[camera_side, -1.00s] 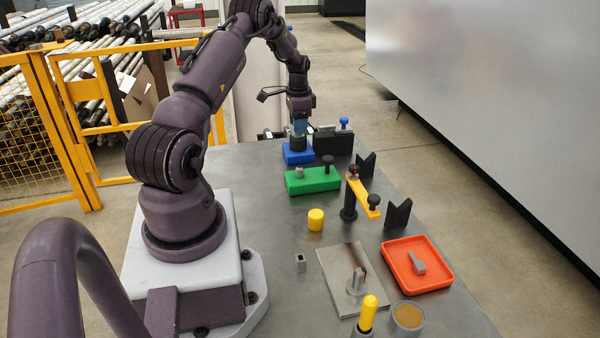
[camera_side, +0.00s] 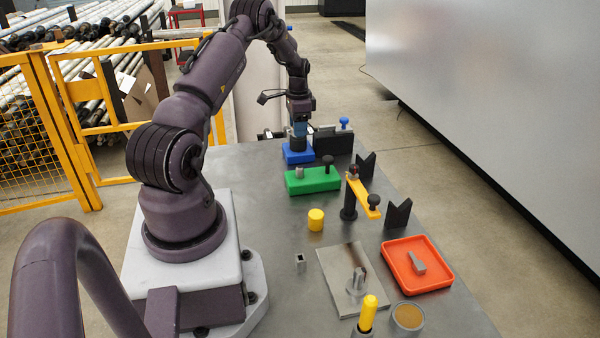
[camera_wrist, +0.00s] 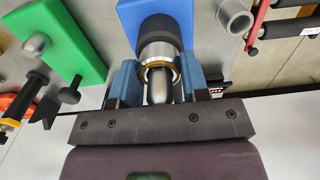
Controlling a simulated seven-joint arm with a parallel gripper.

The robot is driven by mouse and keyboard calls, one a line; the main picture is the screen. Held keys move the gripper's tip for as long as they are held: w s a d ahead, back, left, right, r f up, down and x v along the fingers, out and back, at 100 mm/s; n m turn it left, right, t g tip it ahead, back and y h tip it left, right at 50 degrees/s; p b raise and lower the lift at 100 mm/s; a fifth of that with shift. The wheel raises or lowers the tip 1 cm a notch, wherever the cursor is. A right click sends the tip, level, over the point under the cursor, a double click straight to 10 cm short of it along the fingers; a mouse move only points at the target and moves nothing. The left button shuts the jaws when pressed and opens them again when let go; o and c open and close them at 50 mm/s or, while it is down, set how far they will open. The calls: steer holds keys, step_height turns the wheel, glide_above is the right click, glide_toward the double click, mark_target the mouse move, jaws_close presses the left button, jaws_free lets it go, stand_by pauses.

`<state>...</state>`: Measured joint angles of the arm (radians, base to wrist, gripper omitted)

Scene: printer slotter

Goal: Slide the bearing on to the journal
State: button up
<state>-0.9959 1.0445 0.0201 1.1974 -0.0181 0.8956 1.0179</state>
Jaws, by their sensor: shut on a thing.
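The journal's steel, round-tipped end (camera_wrist: 158,90) points toward the wrist camera. It rises from a black collar (camera_wrist: 160,28) on a blue block (camera_wrist: 127,12), which also shows in the side view (camera_side: 292,156). The bearing (camera_wrist: 158,52), a silver ring with a brass-coloured lining, is around the journal, close to the black collar. Whether it touches the collar cannot be told. My gripper (camera_wrist: 158,75) is shut on the bearing, with a blue finger on each side. In the side view my gripper (camera_side: 299,134) is upright over the blue block, and the bearing is hidden.
A green block (camera_side: 312,182) with two pegs stands nearby. A black block (camera_side: 333,143) is right beside the blue one. Closer to the side camera are an orange lever (camera_side: 364,194), a yellow cylinder (camera_side: 316,220), a steel plate (camera_side: 335,270) and a red-orange tray (camera_side: 445,283).

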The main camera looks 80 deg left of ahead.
steer(key=shift+f, duration=0.1)
steer(key=o, duration=1)
